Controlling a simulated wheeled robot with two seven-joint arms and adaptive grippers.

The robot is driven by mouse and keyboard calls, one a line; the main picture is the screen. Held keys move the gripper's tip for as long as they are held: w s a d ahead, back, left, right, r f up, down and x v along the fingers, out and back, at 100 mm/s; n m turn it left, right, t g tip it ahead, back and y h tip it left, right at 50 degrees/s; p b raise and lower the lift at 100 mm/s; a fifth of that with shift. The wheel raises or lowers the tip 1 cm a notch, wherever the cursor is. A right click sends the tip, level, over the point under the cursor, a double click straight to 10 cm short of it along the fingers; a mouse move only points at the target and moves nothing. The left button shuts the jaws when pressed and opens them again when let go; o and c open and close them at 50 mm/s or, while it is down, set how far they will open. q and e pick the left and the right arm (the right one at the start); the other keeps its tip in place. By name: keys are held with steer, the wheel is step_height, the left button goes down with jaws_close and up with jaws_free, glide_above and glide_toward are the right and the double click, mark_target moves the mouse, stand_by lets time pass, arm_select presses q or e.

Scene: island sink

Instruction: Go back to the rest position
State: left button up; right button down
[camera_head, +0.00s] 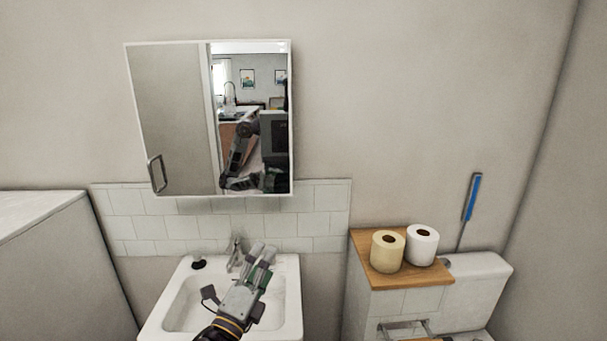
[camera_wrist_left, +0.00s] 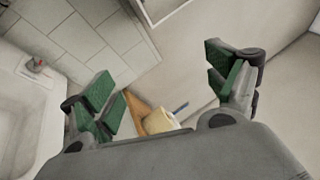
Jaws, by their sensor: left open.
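My left gripper (camera_head: 262,262) is over the white sink (camera_head: 178,298) in the head view, in front of the faucet (camera_head: 236,252). Its arm comes up from the bottom of the picture. In the left wrist view the two green-padded fingers of the left gripper (camera_wrist_left: 165,85) are spread wide with nothing between them. A toilet paper roll (camera_wrist_left: 158,121) shows beyond the fingers there, well apart from them. My right gripper is in neither view.
A mirror cabinet (camera_head: 175,110) with a handle hangs above the sink. Two paper rolls (camera_head: 388,252) stand on a wooden shelf top (camera_head: 408,283) at right. A blue-handled brush (camera_head: 472,198) stands near the toilet tank (camera_head: 482,280). A white surface (camera_head: 50,250) is at left.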

arm_select(q)
steer(key=s+a+f+n+g+y, duration=0.2)
steer(key=a+f+n+g+y, duration=0.15)
steer(key=a+f+n, duration=0.35)
steer(key=s+a+f+n+g+y, duration=0.3)
steer(key=a+f+n+y, duration=0.15)
steer(key=f+n, duration=0.35)
steer(key=s+a+f+n+g+h, duration=0.1)
steer(key=s+f+n+g, duration=0.35)
steer(key=s+f, duration=0.35)
steer(key=s+f+n+g, duration=0.4)
steer(key=s+f+g, duration=0.2)
steer(key=s, duration=0.5)
step_height(320, 180, down, 33)
steer(key=s+a, duration=0.2)
steer(key=s+a+f, duration=0.3)
steer(key=s+f, duration=0.6)
steer(key=s, duration=0.1)
steer(key=s+a+f+g, duration=0.1)
steer(key=s+a+f, duration=0.2)
steer(key=s+f, duration=0.7)
steer(key=shift+s+a+m+g+y, duration=0.2)
steer(key=shift+s+m+g+y, duration=0.1)
steer(key=shift+s+m, duration=0.15)
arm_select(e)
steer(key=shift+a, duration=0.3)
